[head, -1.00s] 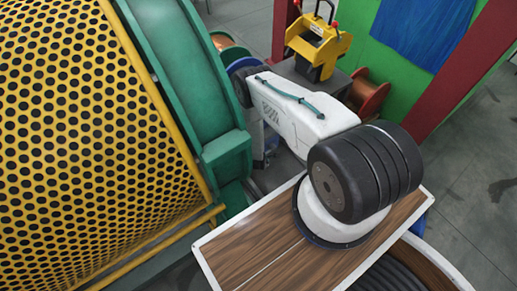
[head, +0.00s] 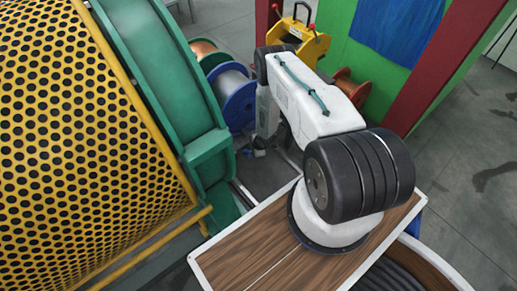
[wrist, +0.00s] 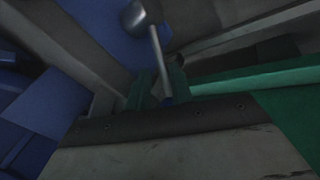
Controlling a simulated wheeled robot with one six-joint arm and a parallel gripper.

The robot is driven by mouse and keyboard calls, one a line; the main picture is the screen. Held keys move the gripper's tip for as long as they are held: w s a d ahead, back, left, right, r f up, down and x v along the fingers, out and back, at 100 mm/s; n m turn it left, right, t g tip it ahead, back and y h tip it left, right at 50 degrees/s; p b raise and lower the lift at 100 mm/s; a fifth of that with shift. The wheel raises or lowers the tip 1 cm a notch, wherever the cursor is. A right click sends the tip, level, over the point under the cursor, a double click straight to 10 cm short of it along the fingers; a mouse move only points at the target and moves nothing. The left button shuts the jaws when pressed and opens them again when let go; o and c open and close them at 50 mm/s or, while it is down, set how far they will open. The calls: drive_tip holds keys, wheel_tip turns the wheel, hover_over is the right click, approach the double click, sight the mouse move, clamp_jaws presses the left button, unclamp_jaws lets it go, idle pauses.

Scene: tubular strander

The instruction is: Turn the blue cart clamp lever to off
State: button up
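In the wrist view a lever (wrist: 159,58) shows as a slim grey rod with a round grey knob (wrist: 134,16) at its upper end. Its lower end has a small blue tip between dark green pieces. Blue surfaces (wrist: 104,42), possibly the cart, lie behind and left of it. My gripper (head: 258,150) hangs low near the floor at the end of my arm in the head view, beside the blue reel. It is small and partly hidden there. I cannot tell whether it touches the lever or how far its fingers are apart. The lever does not show clearly in the head view.
A blue-flanged reel (head: 236,98) and a copper reel (head: 206,54) stand beside the green machine frame (head: 175,85). The yellow perforated guard (head: 85,150) fills the left. A yellow device (head: 298,40) and another copper reel (head: 350,88) stand behind my arm. Floor at right is clear.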

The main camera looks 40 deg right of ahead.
drive_tip(key=shift+d+r+m+y, duration=0.3)
drive_tip(key=shift+d+r+y, duration=0.1)
drive_tip(key=shift+d+y, duration=0.4)
idle(0.4)
